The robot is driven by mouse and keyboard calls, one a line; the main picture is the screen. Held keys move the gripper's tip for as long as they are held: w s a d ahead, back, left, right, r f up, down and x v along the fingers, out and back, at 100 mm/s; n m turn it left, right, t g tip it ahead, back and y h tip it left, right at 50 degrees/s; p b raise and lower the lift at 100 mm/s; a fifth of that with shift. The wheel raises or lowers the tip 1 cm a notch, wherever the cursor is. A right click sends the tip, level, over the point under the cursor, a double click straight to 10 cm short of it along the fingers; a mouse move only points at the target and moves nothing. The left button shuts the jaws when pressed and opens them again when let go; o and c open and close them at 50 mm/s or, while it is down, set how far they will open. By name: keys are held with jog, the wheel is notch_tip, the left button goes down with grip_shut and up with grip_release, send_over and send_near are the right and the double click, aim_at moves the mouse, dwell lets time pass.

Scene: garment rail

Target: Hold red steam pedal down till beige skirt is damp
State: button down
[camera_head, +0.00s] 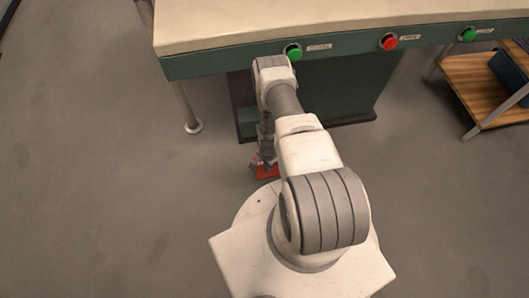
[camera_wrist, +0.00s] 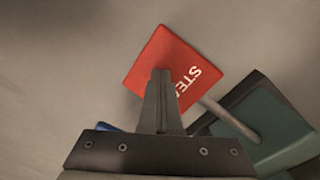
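The red steam pedal (camera_wrist: 157,58), with white letters reading "STEA", lies under my gripper (camera_wrist: 160,76) in the wrist view. My fingers are together with nothing between them, and their tips overlap the pedal's lower middle. I cannot tell whether they touch it or whether it is pressed down. In the head view the red pedal (camera_head: 268,173) shows low by the floor, partly hidden by my arm, with my gripper (camera_head: 258,163) at it. The beige skirt is not recognisable in either view.
A pale-topped table (camera_head: 230,25) with a green front carries green buttons (camera_head: 293,52) and a red button (camera_head: 389,42). A dark green base (camera_wrist: 270,130) joins the pedal by a rod. A blue piece (camera_wrist: 117,127) is mostly hidden. A wooden shelf (camera_head: 480,88) stands right; floor at left is clear.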

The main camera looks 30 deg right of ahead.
notch_tip(320, 180, up, 7)
jog(key=p, duration=0.4)
jog(key=shift+r, duration=0.2)
dwell(0.5)
